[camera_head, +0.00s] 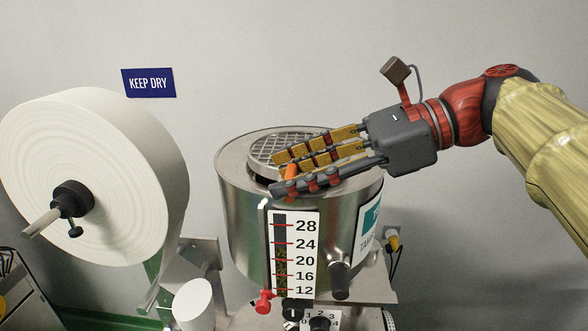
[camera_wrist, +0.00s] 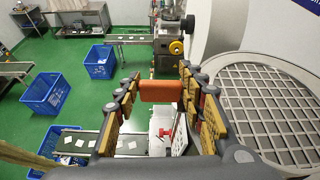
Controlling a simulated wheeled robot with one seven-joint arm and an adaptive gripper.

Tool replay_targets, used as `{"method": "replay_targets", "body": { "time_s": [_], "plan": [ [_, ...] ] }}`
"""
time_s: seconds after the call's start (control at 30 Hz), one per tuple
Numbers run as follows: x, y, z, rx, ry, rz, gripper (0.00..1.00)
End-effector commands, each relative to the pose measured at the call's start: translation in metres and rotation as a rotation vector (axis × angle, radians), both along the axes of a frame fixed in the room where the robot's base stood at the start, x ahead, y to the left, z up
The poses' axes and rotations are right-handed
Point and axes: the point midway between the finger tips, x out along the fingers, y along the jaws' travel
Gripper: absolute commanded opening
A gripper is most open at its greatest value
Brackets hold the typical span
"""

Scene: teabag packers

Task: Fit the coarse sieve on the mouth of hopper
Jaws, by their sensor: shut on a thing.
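The coarse sieve (camera_head: 285,146) is a round metal grid at the mouth of the steel hopper (camera_head: 238,200). It also shows at the right of the wrist view (camera_wrist: 265,105), with a pale ring around it. A dark gap shows by its near edge in the head view, and I cannot tell whether it is fully seated. My gripper (camera_head: 290,171) is above the hopper's near rim, its fingers shut on an orange grip (camera_wrist: 160,91). The fingers cover part of the sieve, and the join between grip and sieve is hidden.
A large white paper roll (camera_head: 110,180) stands left of the hopper. A level scale (camera_head: 293,255) and dark knobs are on the hopper's front. Blue crates (camera_wrist: 46,93) and a conveyor (camera_wrist: 85,143) lie below in the wrist view.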

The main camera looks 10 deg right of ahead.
Motion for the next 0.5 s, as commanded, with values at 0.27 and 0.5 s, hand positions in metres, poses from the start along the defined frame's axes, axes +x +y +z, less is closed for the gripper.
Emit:
{"method": "replay_targets", "body": {
  "time_s": [0.27, 0.5],
  "plan": [
    [-0.0001, 0.0001, -0.0022, 0.000, -0.001, 0.000, 0.08],
    [-0.0002, 0.0001, -0.0078, 0.000, 0.000, 0.000, 0.08]
  ]
}}
